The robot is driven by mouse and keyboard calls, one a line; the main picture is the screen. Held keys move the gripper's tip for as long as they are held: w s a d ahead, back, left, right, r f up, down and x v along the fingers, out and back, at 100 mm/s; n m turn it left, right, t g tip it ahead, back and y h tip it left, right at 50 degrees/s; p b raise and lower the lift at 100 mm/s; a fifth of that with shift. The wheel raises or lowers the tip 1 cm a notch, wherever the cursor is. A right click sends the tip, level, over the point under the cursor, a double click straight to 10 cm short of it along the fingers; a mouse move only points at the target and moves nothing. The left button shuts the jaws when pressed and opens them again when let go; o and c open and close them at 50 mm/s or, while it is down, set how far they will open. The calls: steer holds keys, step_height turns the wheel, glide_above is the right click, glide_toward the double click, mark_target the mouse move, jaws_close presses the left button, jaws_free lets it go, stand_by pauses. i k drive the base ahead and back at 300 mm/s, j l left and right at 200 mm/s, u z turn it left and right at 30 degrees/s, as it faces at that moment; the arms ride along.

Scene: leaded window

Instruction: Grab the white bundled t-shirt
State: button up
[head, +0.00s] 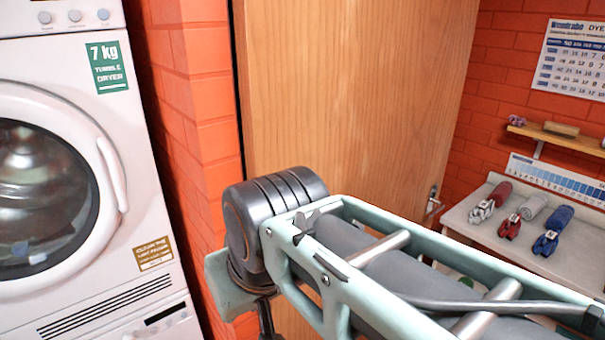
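A small white rolled bundle (534,206), which looks like the white t-shirt, lies on the pale counter (481,232) at the right of the head view. It lies among red and blue rolled bundles, with a red one touching or close to its front end. My arm crosses the lower middle of the view, left of and nearer than the counter. My gripper is not in view; the arm's far end runs out of the bottom edge.
A white tumble dryer (130,235) stands at the left. A wooden door (345,100) stands behind my arm. A blue bundle (553,230) and a dark red bundle (497,194) flank the white one. A small wall shelf (560,137) hangs above the counter.

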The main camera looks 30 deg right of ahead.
mark_target(483, 209)
steer(key=z, duration=2.3)
steer(key=i+l+u, duration=0.15)
steer(key=u, duration=0.35)
steer(key=i+l+u, duration=0.25)
steer(key=u, duration=0.2)
steer(key=i+l+u, duration=0.15)
steer(key=l, duration=0.2)
steer(key=i+l+u, duration=0.15)
steer(key=l, duration=0.25)
steer(key=i+l, duration=0.15)
steer(key=l, duration=0.25)
steer(key=i+l+u, duration=0.1)
steer(key=l, duration=0.3)
steer(key=i+l, duration=0.3)
steer(key=j, duration=0.5)
steer(key=i+z, duration=0.05)
